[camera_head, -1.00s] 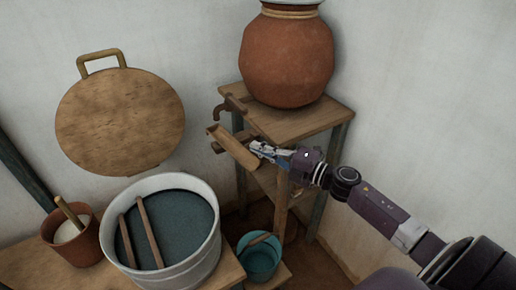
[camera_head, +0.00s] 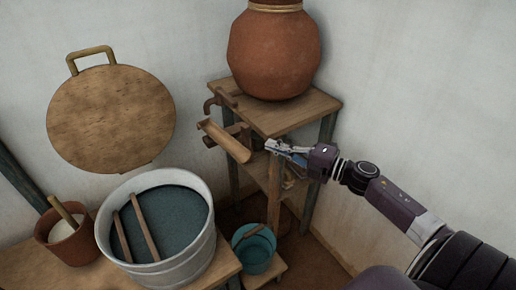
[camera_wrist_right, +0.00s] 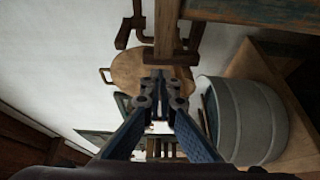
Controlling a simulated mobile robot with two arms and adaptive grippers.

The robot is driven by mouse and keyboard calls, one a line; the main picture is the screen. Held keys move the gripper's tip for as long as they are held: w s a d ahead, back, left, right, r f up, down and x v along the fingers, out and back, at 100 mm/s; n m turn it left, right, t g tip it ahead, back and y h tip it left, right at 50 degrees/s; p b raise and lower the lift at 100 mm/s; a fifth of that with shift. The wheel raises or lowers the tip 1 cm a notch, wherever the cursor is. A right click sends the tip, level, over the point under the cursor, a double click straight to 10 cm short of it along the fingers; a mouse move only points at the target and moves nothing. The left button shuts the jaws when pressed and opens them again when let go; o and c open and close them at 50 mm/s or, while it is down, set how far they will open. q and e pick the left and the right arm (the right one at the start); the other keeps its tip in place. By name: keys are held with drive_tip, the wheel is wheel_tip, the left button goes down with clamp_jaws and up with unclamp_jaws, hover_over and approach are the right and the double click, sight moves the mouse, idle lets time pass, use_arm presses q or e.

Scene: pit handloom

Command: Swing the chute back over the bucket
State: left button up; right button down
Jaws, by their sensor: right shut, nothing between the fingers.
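The chute (camera_head: 225,141) is a narrow wooden trough below the tap (camera_head: 221,98), at the left side of the wooden stand. It slopes down to the right in the picture. The teal bucket (camera_head: 257,253) stands low in front of the stand, below the chute's lower end in the picture; I cannot tell whether it is directly beneath. My right gripper (camera_head: 271,146) is shut and empty, just right of the chute's lower end with a small gap. In the right wrist view its closed fingers (camera_wrist_right: 160,82) point toward the round board. My left gripper is not in view.
A clay pot (camera_head: 274,52) stands on the wooden stand (camera_head: 290,115). A metal tub (camera_head: 165,268) of dark liquid with two sticks sits at front left beside a small clay pot (camera_head: 68,243). A round board (camera_head: 110,118) is at the wall. The right wall is bare.

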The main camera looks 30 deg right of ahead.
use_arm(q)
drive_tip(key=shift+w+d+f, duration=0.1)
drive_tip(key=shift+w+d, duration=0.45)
use_arm(e)
drive_tip(key=shift+s+d+r, duration=0.25)
drive_tip(key=shift+s+d, duration=0.35)
drive_tip(key=shift+s, duration=0.15)
